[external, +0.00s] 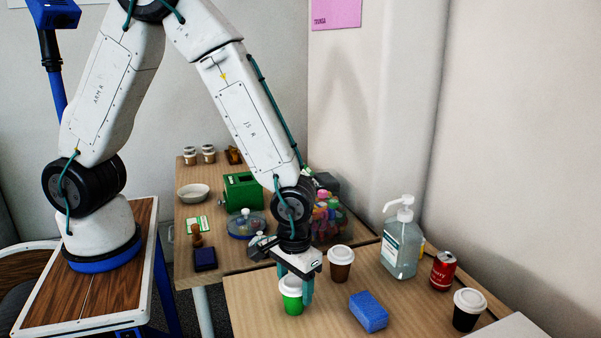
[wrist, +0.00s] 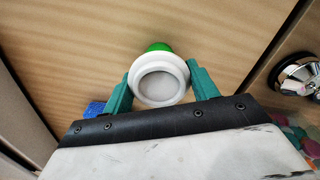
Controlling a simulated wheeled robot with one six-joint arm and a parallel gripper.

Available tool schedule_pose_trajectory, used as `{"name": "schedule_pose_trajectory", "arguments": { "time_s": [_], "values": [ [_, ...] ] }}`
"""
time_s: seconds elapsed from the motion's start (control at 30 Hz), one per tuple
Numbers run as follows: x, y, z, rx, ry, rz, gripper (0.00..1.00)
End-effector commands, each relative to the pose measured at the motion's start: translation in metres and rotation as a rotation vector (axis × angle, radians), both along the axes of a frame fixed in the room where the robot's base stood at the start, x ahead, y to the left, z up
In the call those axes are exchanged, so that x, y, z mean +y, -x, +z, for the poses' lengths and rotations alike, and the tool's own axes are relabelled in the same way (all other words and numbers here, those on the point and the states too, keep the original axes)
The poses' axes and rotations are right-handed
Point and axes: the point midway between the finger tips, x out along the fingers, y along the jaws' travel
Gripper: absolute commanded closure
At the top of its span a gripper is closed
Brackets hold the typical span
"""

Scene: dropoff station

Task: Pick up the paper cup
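A green paper cup with a white lid (external: 291,297) stands upright near the front left of the near table. My gripper (external: 293,283) is at this cup, pointing down, with its teal fingers spread. In the wrist view, my gripper's fingers (wrist: 159,72) lie on either side of the cup's white lid (wrist: 160,82), close to it. A gap between fingers and cup is hard to make out. A strip of the green cup body (wrist: 158,47) shows beyond the lid. A brown cup with a white lid (external: 340,265) and a black one (external: 467,310) also stand on this table.
A blue sponge (external: 368,312) lies right of the green cup. A sanitizer bottle (external: 401,245) and a red can (external: 443,271) stand farther right. Behind are a jar of colourful items (external: 328,218), a green box (external: 242,193) and a white bowl (external: 192,194).

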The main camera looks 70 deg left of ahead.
Motion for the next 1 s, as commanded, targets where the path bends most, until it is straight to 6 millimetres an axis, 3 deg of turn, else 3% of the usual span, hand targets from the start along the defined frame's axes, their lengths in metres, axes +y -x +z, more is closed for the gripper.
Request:
{"name": "schedule_pose_trajectory", "arguments": {
  "time_s": [0.43,0.8,1.0],
  "values": [
    [0.000,0.000,0.008,-0.001,0.001,0.000,0.63],
    [0.000,-0.001,0.078,-0.004,0.002,0.000,0.63],
    [0.000,0.000,0.098,-0.001,0.000,0.000,0.63]
  ]
}}
